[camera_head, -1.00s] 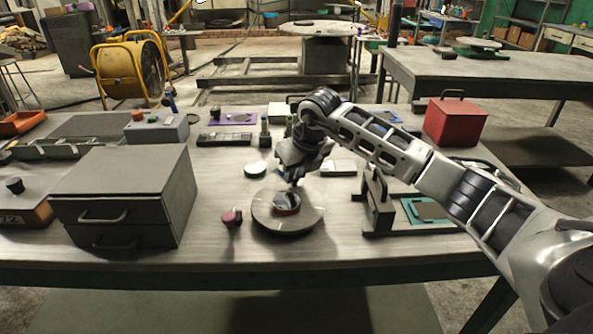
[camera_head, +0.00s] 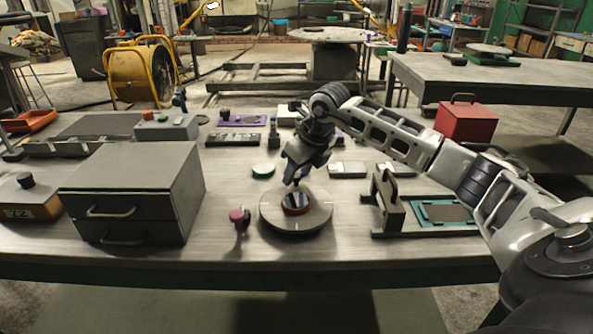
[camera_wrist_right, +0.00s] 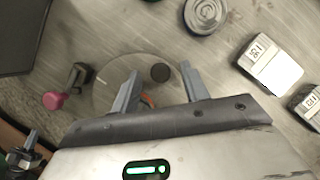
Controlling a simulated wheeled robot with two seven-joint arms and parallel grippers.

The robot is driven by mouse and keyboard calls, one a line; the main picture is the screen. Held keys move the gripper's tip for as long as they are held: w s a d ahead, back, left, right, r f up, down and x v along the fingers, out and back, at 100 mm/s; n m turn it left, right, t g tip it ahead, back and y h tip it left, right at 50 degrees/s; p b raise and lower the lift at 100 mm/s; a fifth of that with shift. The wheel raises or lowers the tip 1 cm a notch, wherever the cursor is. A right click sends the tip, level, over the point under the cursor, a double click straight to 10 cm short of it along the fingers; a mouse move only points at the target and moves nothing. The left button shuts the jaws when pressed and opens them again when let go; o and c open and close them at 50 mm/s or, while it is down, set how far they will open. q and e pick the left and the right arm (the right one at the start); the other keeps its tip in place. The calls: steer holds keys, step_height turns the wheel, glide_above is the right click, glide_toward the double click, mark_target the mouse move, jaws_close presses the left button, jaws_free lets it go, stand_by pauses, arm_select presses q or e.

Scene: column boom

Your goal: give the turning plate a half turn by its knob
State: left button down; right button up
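The turning plate (camera_head: 268,218) is a round grey disc on the bench with a red-ringed dark centre (camera_head: 296,204). In the right wrist view the plate (camera_wrist_right: 103,98) lies beneath my right gripper, and its dark round knob (camera_wrist_right: 160,73) shows between the two fingers, with gaps on both sides. My right gripper (camera_head: 292,182) is open and points down over the plate's far part; the wrist view also shows its spread fingers (camera_wrist_right: 160,84). In the head view the gripper hides the knob. I cannot tell how far the fingertips are above the plate.
A red-knobbed post (camera_head: 239,218) stands just left of the plate, beside a grey drawer box (camera_head: 140,200). A dark bracket (camera_head: 388,205) stands to the right. A green-edged disc (camera_head: 263,171) and pale labelled blocks (camera_head: 347,169) lie behind. The bench front (camera_head: 300,251) is clear.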

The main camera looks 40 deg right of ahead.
steer(key=v, duration=1.6)
steer(key=shift+f, duration=0.1)
